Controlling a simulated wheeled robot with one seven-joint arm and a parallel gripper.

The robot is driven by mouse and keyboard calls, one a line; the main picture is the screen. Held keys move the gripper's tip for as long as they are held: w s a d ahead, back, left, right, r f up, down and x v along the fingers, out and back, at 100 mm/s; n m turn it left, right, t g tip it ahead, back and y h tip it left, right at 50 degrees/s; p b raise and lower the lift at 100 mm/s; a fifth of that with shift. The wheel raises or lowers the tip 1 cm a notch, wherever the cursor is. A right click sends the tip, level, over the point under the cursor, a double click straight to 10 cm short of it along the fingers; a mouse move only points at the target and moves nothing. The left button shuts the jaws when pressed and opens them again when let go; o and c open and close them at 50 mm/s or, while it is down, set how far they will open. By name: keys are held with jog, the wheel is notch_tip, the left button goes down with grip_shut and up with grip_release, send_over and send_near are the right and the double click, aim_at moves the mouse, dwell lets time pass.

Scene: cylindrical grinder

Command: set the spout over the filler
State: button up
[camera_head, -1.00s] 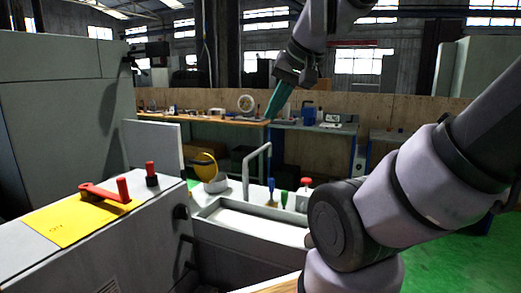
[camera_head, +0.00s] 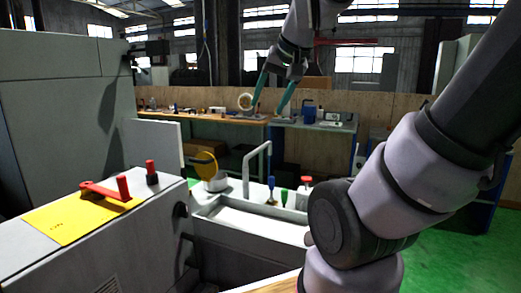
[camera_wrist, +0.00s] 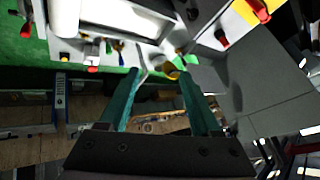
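The spout (camera_head: 246,172) is a thin grey bent pipe standing on the machine's tank top. Its upper arm reaches to the right and turns down, away from the filler. The filler (camera_head: 216,184) is a short grey neck left of the spout, with a round yellow lid (camera_head: 206,165) tilted up beside it. My gripper (camera_head: 267,110) has two teal fingers, spread apart and empty, above the spout in the picture and clear of it. In the wrist view, the yellow lid (camera_wrist: 171,71) shows between the fingers, with the thin spout (camera_wrist: 141,58) near the left fingertip.
Blue (camera_head: 271,188) and green (camera_head: 284,198) handles and a red knob (camera_head: 306,182) stand right of the spout. A red lever (camera_head: 104,191) lies on a yellow plate (camera_head: 68,222) at left. Workbenches line the back.

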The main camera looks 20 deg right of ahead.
aim_at(261, 150)
jog(key=w+d+f+m+t, duration=0.1)
jog(key=w+d+f, duration=0.1)
jog(key=w, duration=1)
jog(key=w+d+f+t, duration=0.1)
jog(key=w+f, duration=0.1)
jog(key=w, duration=0.9)
jog(key=w+d+f+m+t, duration=0.1)
jog(key=w+d+f, duration=0.1)
jog(key=w, duration=1)
jog(key=w+d+f+m+t, duration=0.1)
jog(key=w+d+f+m, duration=0.15)
jog(key=w+f, duration=0.55)
jog(key=w+d+f+m+t, duration=0.2)
jog(key=w+d+f, duration=0.2)
jog(key=w+f, duration=0.45)
jog(key=w+d+f+m+t+h, duration=0.1)
jog(key=w+d+f+m+t, duration=0.15)
jog(key=d+f, duration=0.35)
jog(key=w+d+f+m+t, duration=0.1)
jog(key=w+d+f+m, duration=0.25)
jog(key=d+f, duration=0.2)
jog(key=shift+w+d+f, duration=0.1)
jog(key=shift+w+f, duration=0.1)
jog(key=shift+w, duration=1.65)
jog(key=shift+w+d+f, duration=0.15)
jog(key=shift+w+f, duration=0.05)
jog(key=shift+w, duration=1.6)
jog(key=shift+w+d+f, duration=0.1)
jog(key=shift+w+f, duration=0.1)
jog(key=shift+w, duration=1.65)
